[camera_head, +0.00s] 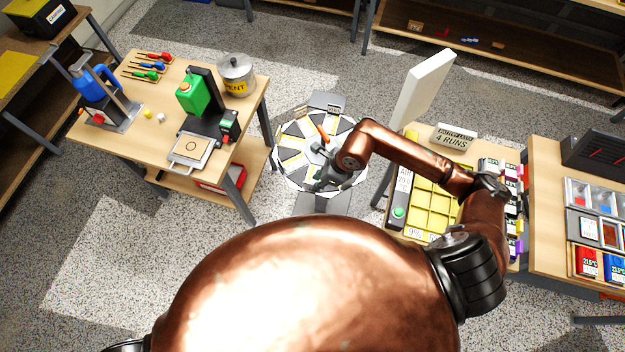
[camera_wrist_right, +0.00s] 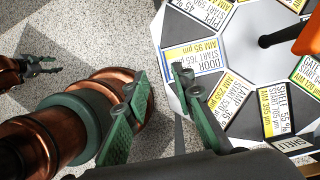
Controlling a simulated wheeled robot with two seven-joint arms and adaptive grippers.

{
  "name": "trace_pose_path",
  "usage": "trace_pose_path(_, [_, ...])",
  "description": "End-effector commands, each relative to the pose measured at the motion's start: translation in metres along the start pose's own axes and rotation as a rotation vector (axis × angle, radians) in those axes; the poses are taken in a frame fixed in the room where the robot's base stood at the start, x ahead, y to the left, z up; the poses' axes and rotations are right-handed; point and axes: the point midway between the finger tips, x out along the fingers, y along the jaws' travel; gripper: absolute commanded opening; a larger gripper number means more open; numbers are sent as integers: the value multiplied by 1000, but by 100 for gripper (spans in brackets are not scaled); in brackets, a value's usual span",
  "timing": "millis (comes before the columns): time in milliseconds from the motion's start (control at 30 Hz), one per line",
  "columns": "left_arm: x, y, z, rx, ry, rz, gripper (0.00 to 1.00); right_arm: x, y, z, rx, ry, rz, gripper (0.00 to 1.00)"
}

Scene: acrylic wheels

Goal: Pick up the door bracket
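A sector labelled DOOR (camera_wrist_right: 195,55) lies on the white-and-grey wheel (camera_head: 290,172), which bears several labelled sectors. I cannot make out a separate door bracket in either view; the right fingers hide part of the wheel. My right gripper (camera_head: 322,172) is over the near edge of the wheel. In the right wrist view this gripper (camera_wrist_right: 160,95) shows two green-padded fingers spread apart with nothing between them, one finger beside the DOOR label. My left gripper (camera_wrist_right: 45,66) is small at the left of that view, its dark fingers apart and empty.
An orange part (camera_head: 323,133) stands over the wheel.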

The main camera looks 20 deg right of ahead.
Motion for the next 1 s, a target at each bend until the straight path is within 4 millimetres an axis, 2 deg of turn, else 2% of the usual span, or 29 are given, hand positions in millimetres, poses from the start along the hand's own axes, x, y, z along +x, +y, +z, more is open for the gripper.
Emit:
trace_pose_path(167, [-10, 0, 1, -1, -2, 0, 40, 23, -3, 8, 5, -2, 3, 23])
trace_pose_path(300, [-12, 0, 0, 0, -2, 0, 40, 41, -3, 7, 4, -2, 1, 23])
trace_pose_path(600, [-12, 0, 0, 0, -1, 0, 40, 47, -4, 6, 5, -2, -1, 23])
trace_pose_path(933, [-12, -1, -3, 1, 3, -1, 40, 46, -4, 6, 5, -2, -1, 1])
trace_pose_path(1000, [-12, -1, -3, 1, 3, -1, 40, 46, -4, 6, 5, -2, -1, 0])
